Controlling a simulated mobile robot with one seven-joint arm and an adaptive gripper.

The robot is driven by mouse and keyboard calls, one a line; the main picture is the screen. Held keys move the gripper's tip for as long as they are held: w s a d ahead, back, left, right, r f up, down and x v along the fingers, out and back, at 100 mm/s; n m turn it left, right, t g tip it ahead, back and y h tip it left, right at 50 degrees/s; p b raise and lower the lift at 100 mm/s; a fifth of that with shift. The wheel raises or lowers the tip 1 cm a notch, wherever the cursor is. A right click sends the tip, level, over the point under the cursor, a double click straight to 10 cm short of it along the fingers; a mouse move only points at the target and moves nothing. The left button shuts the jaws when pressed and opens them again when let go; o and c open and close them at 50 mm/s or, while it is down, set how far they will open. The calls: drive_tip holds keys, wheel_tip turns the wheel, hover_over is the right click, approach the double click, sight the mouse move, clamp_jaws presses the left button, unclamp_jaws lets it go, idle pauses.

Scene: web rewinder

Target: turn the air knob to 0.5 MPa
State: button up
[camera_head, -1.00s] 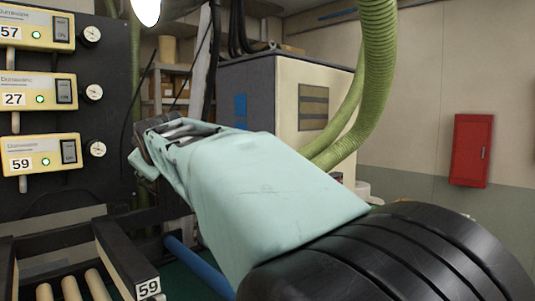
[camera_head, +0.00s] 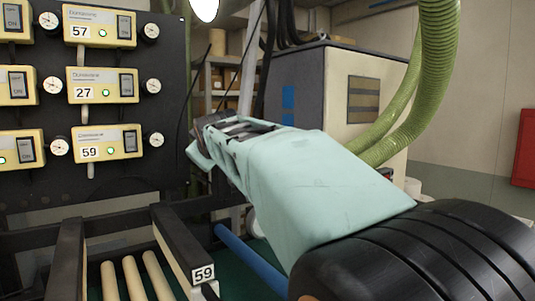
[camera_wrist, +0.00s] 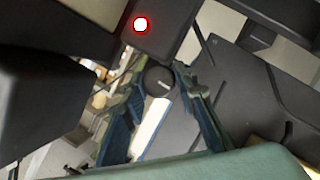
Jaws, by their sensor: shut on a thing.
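In the wrist view a small dark round knob (camera_wrist: 158,80) with a pale pointer line sits between the fingertips of my gripper (camera_wrist: 157,84). The blue-grey fingers reach in from below on its left and right and are shut on it. I cannot read any pressure value or scale beside the knob. In the head view my sleeved arm reaches toward the dark panel (camera_head: 165,185); the knob cannot be made out there, and the fingertips are not clear.
Yellow controller boxes labelled 57 (camera_head: 100,27), 27 (camera_head: 102,85) and 59 (camera_head: 105,143) hang on the panel with round gauges. A red lamp (camera_wrist: 140,24) glows above the knob. A roller frame (camera_head: 178,240) stands below; a cabinet (camera_head: 345,95) and green hoses (camera_head: 425,80) stand behind.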

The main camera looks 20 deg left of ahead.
drive_tip(key=shift+w+d+r+m+g+p, duration=0.2)
drive_tip(key=shift+m+g+p, duration=0.3)
drive_tip(key=shift+p, duration=0.45)
drive_tip(key=shift+s+a+f+m+p, duration=0.1)
drive_tip(key=shift+m+p, duration=0.4)
drive_tip(key=shift+m, duration=0.1)
drive_tip(key=o, duration=1.2)
drive_tip(key=shift+c, duration=0.2)
drive_tip(key=shift+s, duration=0.1)
drive_tip(key=v, duration=0.7)
drive_tip(key=shift+d, duration=0.25)
